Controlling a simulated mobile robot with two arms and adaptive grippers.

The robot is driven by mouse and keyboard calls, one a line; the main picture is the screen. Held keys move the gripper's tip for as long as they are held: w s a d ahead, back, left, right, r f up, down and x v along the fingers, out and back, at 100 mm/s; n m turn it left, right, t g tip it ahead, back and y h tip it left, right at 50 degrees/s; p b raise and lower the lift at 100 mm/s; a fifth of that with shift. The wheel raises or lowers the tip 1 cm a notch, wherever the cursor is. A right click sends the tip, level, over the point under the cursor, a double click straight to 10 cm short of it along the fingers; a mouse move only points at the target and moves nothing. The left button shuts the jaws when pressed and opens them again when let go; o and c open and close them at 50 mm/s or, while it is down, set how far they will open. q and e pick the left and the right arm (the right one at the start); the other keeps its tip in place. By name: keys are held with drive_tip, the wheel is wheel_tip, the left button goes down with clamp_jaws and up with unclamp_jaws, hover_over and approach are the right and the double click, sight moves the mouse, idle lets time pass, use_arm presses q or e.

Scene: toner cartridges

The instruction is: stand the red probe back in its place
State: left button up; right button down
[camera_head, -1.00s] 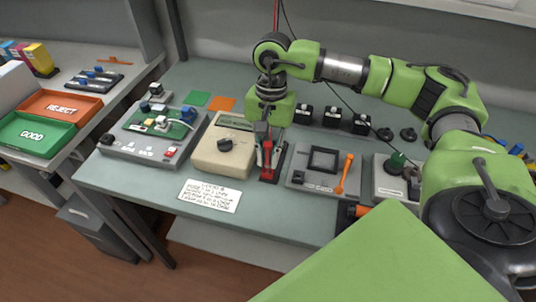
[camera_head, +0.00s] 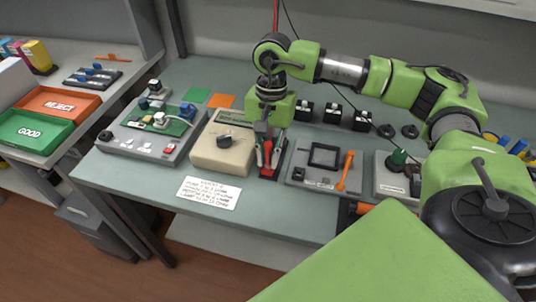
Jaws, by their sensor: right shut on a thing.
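My right gripper (camera_head: 267,148) points straight down over a narrow black holder (camera_head: 283,160), between the beige meter (camera_head: 218,158) and a grey fixture. It is shut on the red probe (camera_head: 276,157), which is upright and low in or just above the holder. The fingers hide part of the probe, so I cannot tell whether its tip is seated. More red shows at the holder's front. My left gripper is not in view.
A grey test board (camera_head: 120,142) stands left of the meter. A grey fixture with a black frame and orange lever (camera_head: 347,170) is close on the right. A paper note (camera_head: 208,193) lies in front. GOOD (camera_head: 35,133) and REJECT (camera_head: 60,102) trays are at far left.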

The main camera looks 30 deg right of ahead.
drive_tip(key=c, duration=1.9)
unclamp_jaws()
wheel_tip(320, 180, up, 12)
drive_tip(key=w+d, duration=0.1)
drive_tip(key=shift+d, duration=0.15)
drive_tip(key=shift+w, duration=0.1)
